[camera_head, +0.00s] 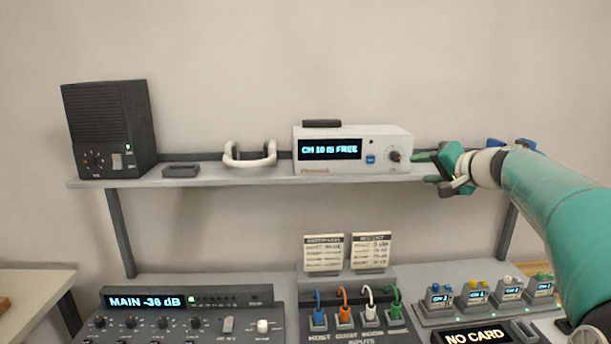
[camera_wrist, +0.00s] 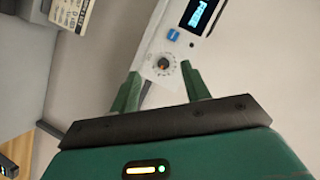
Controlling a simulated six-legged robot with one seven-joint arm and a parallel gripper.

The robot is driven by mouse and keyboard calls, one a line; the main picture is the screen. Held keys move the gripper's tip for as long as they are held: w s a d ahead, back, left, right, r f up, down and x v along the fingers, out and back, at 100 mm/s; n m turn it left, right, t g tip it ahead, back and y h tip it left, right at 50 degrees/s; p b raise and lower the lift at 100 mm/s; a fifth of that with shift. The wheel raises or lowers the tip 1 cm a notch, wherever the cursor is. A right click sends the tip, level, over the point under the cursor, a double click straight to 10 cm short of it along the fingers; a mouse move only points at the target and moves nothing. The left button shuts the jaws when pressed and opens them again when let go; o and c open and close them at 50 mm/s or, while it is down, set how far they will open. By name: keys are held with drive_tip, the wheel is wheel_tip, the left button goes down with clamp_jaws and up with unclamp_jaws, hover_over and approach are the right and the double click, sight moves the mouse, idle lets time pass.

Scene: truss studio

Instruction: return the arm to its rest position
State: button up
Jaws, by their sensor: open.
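My gripper (camera_head: 424,168) is at the right end of the shelf, its green fingertips close to the knob (camera_head: 394,156) of a white box with a display. The display reads "CH 10 IS FREE". In the wrist view my gripper (camera_wrist: 160,92) has its two green fingers apart, with the knob (camera_wrist: 164,65) showing between them beyond the tips. Nothing is held. I cannot tell whether a finger touches the knob. My teal arm reaches in from the right edge of the head view.
The shelf (camera_head: 210,177) also carries a dark speaker (camera_head: 108,130) and a white headset-like loop (camera_head: 249,157). Below are a mixer (camera_head: 190,318), coloured plugs (camera_head: 343,304), two cards (camera_head: 323,252), small channel packs (camera_head: 475,292) and a "NO CARD" display (camera_head: 476,337). A blue item lies behind my gripper.

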drive_tip(key=s+a+f+n+g+h, duration=0.1)
drive_tip(key=s+a+f+n+g, duration=0.15)
drive_tip(key=s+a+f, duration=0.4)
drive_tip(key=s+a+f+n+g+h, duration=0.1)
drive_tip(key=s+a+f+n+g, duration=0.15)
drive_tip(key=s+a, duration=0.75)
drive_tip(key=s+f+n+g+h, duration=0.1)
drive_tip(key=s+f, duration=0.5)
drive_tip(key=s, duration=0.4)
drive_tip(key=s+f+n+g+h, duration=0.1)
drive_tip(key=s+f+g+h, duration=0.1)
drive_tip(key=s+f, duration=0.4)
drive_tip(key=s+a, duration=0.1)
drive_tip(key=s, duration=0.2)
drive_tip(key=shift+s+f, duration=0.35)
drive_tip(key=shift+f, duration=0.05)
drive_tip(key=shift+d, duration=0.15)
